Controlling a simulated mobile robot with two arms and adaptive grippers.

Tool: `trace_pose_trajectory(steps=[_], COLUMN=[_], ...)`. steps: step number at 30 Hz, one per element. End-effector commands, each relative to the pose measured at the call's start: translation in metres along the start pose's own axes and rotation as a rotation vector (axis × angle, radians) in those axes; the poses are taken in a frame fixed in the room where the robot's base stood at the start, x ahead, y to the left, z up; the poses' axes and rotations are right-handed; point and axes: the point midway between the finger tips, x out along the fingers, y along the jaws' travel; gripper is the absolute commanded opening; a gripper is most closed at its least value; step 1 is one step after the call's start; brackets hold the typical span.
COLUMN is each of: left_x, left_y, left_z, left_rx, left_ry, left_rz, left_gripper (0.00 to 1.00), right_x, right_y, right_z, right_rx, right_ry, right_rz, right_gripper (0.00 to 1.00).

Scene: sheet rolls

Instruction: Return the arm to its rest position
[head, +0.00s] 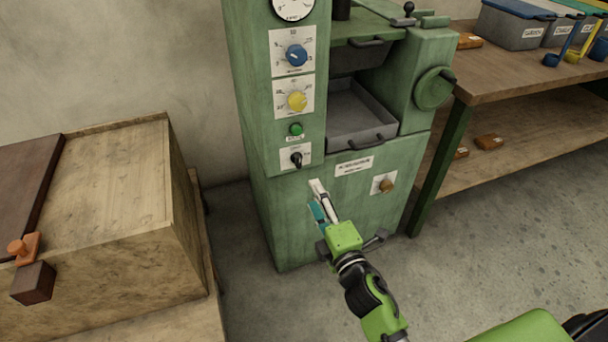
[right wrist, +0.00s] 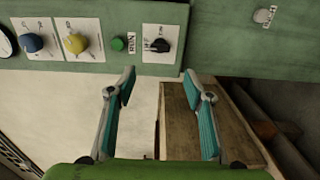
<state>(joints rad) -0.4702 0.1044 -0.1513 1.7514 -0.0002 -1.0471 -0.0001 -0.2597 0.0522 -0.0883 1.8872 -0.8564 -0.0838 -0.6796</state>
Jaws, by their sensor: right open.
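My right gripper (head: 315,196) is in front of the lower front of the green machine (head: 290,225), below the black switch (head: 296,160). In the right wrist view its two teal-padded fingers (right wrist: 160,76) stand wide apart with nothing between them. The machine's panel shows beyond the fingertips in that view, with the black switch (right wrist: 157,45) and the green button (right wrist: 117,44). I cannot tell how far the fingertips are from the machine. My left gripper is not in view.
A wooden box (head: 120,215) stands at the left. A wooden workbench (head: 520,75) with grey bins (head: 513,28) is at the right. The machine has a blue dial (head: 296,54), a yellow dial (head: 296,100) and a brown knob (head: 387,186). Concrete floor (head: 460,240) is clear right of my arm.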

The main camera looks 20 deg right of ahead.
Motion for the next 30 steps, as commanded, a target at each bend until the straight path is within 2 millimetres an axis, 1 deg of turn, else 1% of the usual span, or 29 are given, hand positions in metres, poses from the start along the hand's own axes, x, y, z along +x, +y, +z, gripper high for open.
trace_pose_trajectory(steps=[4, 6, 8, 11, 12, 14, 15, 17, 18, 21, 23, 24, 26, 27, 29, 30], left_x=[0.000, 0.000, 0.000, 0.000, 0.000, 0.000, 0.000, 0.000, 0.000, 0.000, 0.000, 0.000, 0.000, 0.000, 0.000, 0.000], left_y=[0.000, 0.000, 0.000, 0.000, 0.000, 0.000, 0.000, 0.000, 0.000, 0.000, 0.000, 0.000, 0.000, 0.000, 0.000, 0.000], left_z=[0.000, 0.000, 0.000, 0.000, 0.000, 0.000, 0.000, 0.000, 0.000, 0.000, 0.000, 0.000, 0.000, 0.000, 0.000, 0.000], left_rx=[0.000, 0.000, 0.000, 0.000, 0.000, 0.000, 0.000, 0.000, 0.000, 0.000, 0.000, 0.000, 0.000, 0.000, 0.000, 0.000], left_ry=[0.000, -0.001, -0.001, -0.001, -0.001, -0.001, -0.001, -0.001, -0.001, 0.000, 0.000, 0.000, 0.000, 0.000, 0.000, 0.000], left_rz=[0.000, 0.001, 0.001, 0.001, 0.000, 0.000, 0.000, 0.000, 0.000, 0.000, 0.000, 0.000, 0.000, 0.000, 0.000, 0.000], left_gripper=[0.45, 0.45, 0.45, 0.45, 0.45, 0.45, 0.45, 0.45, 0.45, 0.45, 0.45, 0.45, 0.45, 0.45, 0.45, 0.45], right_x=[0.000, -0.002, -0.006, -0.023, -0.034, -0.055, -0.072, -0.099, -0.117, -0.163, -0.189, -0.206, -0.231, -0.248, -0.272, -0.288], right_y=[-0.001, -0.009, -0.025, -0.074, -0.099, -0.139, -0.165, -0.201, -0.221, -0.263, -0.282, -0.293, -0.308, -0.316, -0.326, -0.332], right_z=[0.000, 0.004, 0.010, 0.024, 0.030, 0.035, 0.037, 0.037, 0.035, 0.028, 0.022, 0.018, 0.011, 0.006, -0.002, -0.007], right_rx=[0.004, 0.033, 0.096, 0.273, 0.363, 0.502, 0.590, 0.711, 0.782, 0.925, 0.992, 1.033, 1.086, 1.117, 1.162, 1.188], right_ry=[-0.002, -0.016, -0.044, -0.131, -0.179, -0.261, -0.319, -0.408, -0.465, -0.599, -0.673, -0.721, -0.792, -0.837, -0.906, -0.952], right_rz=[-0.003, -0.026, -0.071, -0.203, -0.271, -0.381, -0.454, -0.560, -0.624, -0.768, -0.844, -0.892, -0.960, -1.004, -1.067, -1.109], right_gripper=[0.47, 0.47, 0.47, 0.47, 0.47, 0.47, 0.47, 0.47, 0.47, 0.47, 0.47, 0.47, 0.47, 0.47, 0.47, 0.47])
